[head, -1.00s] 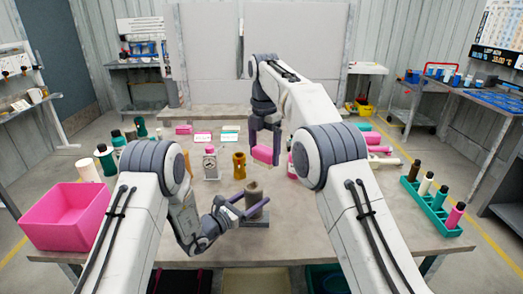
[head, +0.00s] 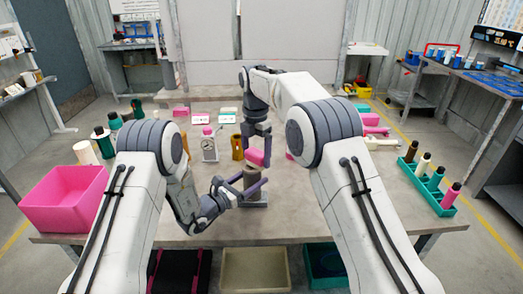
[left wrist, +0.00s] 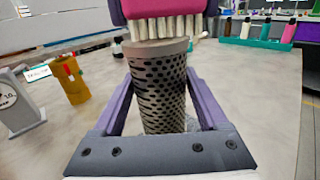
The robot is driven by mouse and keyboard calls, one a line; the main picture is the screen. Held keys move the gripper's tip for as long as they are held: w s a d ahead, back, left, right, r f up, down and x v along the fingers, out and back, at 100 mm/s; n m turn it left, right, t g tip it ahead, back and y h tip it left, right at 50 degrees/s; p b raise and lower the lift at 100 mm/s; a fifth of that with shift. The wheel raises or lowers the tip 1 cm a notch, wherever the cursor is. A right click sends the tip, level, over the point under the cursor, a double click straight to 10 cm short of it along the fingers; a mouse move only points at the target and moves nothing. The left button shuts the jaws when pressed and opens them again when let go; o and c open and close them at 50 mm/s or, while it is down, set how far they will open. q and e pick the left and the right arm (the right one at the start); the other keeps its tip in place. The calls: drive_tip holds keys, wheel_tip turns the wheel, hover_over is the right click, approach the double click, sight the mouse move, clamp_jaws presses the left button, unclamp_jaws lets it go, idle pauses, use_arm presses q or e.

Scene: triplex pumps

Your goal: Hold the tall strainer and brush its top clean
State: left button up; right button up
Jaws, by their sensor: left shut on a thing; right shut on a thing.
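The tall strainer (left wrist: 160,92) is a grey perforated cylinder and stands upright on the table. In the head view the strainer (head: 251,178) is partly covered by my left gripper (head: 252,189). My left gripper (left wrist: 160,105) is shut on the strainer, one purple finger on each side. A pink brush (head: 255,157) is held by my right gripper (head: 258,148), which is shut on it just above the strainer. In the left wrist view the pale bristles (left wrist: 165,27) of the brush point down and appear to touch the strainer's top rim.
A white gauge-like device (head: 209,150) and a brass-coloured part (head: 237,148) stand behind and left of the strainer. A pink bin (head: 65,200) sits at the left edge. A green rack of bottles (head: 428,188) stands at the right. The front right of the table is clear.

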sight(262, 152)
drive_tip(key=shift+a, duration=2.3)
drive_tip(key=shift+s+d, duration=0.1)
drive_tip(key=shift+d, duration=3.2)
wheel_tip(262, 152, up, 2)
drive_tip(key=shift+a+r, duration=0.1)
drive_tip(key=shift+r, duration=2.95)
use_arm(q)
drive_tip(key=o, duration=1.3)
drive_tip(key=shift+o, duration=0.2)
